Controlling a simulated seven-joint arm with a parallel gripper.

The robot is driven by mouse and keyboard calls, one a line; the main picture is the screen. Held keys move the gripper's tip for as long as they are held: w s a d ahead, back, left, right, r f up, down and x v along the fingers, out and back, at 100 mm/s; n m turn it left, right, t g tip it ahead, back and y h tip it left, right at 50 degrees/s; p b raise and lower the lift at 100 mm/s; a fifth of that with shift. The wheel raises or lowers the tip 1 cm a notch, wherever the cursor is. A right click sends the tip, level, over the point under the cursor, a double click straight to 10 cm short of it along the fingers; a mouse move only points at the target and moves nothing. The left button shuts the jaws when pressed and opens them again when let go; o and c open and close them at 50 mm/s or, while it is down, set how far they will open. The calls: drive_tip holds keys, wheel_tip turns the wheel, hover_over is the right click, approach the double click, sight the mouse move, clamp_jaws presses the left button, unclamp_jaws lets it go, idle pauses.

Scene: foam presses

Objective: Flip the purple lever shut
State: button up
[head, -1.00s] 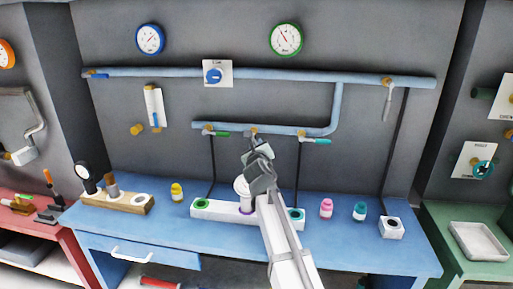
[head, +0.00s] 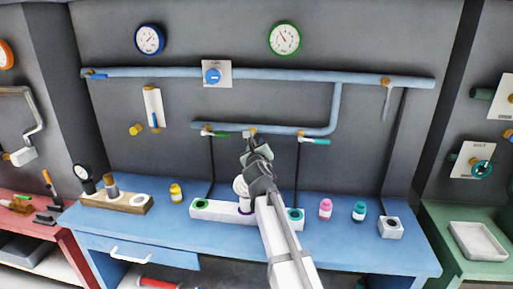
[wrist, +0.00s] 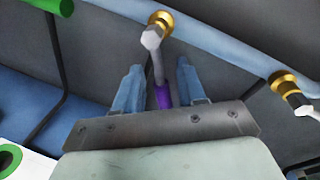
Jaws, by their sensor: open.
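The purple lever (wrist: 164,96) shows in the wrist view. Its grey shaft hangs from a brass and grey valve (wrist: 157,30) on the blue pipe, with the purple grip at the lower end. My gripper (wrist: 159,68) is open, with one finger on each side of the lever; I cannot tell whether either finger touches it. The lower end of the grip is hidden behind the gripper's body. In the head view my gripper (head: 252,147) is just below the middle valve on the lower pipe (head: 280,129) and hides most of the lever.
A green-handled valve (head: 217,133) is left of my gripper and a teal-handled valve (head: 315,141) is right. Thin dark pipes run down the wall on both sides. Below, a white block (head: 220,212) and small bottles stand on the blue bench (head: 350,255).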

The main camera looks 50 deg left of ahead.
drive_tip(key=v, duration=1.3)
drive_tip(key=shift+s+d, duration=0.1)
